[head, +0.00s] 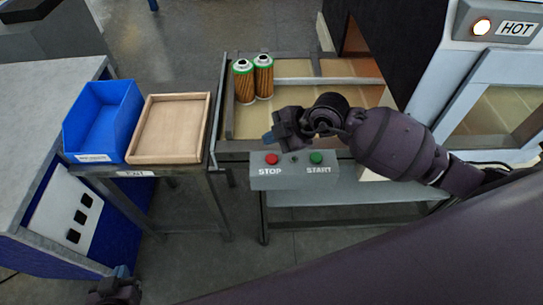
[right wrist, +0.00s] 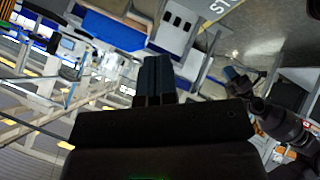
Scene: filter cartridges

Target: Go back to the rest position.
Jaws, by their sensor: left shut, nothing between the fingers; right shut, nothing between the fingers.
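My right gripper (head: 268,138) is shut and empty. It is above and just behind the STOP and START button box, near the red button. In the right wrist view its fingers (right wrist: 152,75) are pressed together with nothing between them. My left gripper (head: 122,272) shows at the bottom left of the head view, low and partly cut off by the frame edge. It is shut and empty, and it is clear of the tables.
A grey button box (head: 292,178) has a red and a green button. Two filter cartridges (head: 254,80) stand upright in a tray behind it. A blue bin (head: 104,118) and an empty wooden tray (head: 171,129) sit to the left. A lit HOT sign (head: 516,28) is top right. Floor is clear at lower middle.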

